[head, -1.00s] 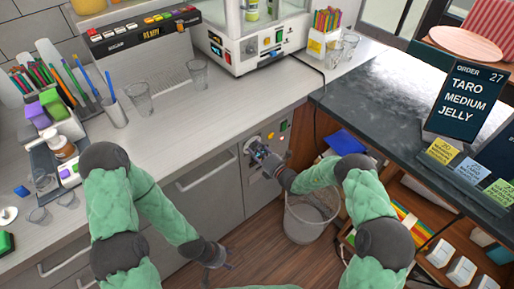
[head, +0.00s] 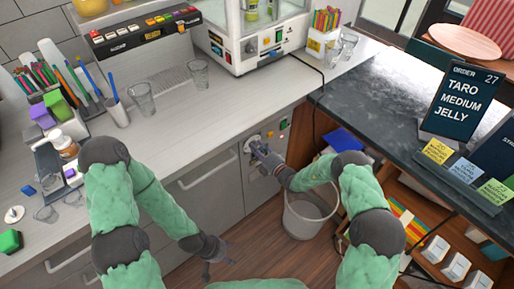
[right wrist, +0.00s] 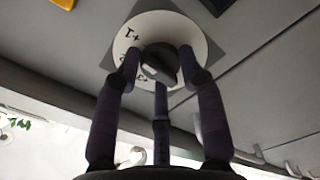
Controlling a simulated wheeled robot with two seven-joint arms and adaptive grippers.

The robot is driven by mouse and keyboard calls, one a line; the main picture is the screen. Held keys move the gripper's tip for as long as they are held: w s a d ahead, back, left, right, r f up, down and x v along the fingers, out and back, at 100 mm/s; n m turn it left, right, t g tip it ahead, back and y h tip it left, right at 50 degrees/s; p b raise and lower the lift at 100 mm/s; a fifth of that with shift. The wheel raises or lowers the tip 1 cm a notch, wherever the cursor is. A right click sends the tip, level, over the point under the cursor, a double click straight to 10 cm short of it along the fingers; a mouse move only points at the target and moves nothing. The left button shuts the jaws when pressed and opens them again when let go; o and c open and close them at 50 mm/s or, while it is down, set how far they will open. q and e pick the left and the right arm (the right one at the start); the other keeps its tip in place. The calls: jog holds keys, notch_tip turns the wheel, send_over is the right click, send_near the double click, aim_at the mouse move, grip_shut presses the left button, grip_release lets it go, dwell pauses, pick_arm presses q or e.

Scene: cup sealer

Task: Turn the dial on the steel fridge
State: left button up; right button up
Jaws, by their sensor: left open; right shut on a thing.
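The steel fridge (head: 214,189) is the grey front under the counter, with a panel at its right end. The dial is a dark knob (right wrist: 160,63) on a round white plate (right wrist: 190,32) with printed marks, seen in the right wrist view. My right gripper (head: 259,152) is at the panel, its fingers closed around the knob; it also shows in the right wrist view (right wrist: 158,70). In the head view the gripper covers most of the dial. My left gripper (head: 212,270) is open and empty, low over the floor in front of the fridge.
A bin (head: 307,212) stands on the floor right of the panel, beneath my right forearm. Small coloured buttons (head: 282,124) sit beside the dial. The dark counter (head: 380,110) and open shelves lie to the right. Glasses (head: 142,100) stand on the counter above.

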jog(key=shift+w+d+r+m, duration=0.15)
jog(key=shift+w+d+m, duration=0.1)
jog(key=shift+m, duration=0.25)
jog(key=o, duration=1.2)
jog(key=shift+c, duration=0.2)
jog(key=shift+s+a, duration=0.1)
jog(key=v, duration=1.2)
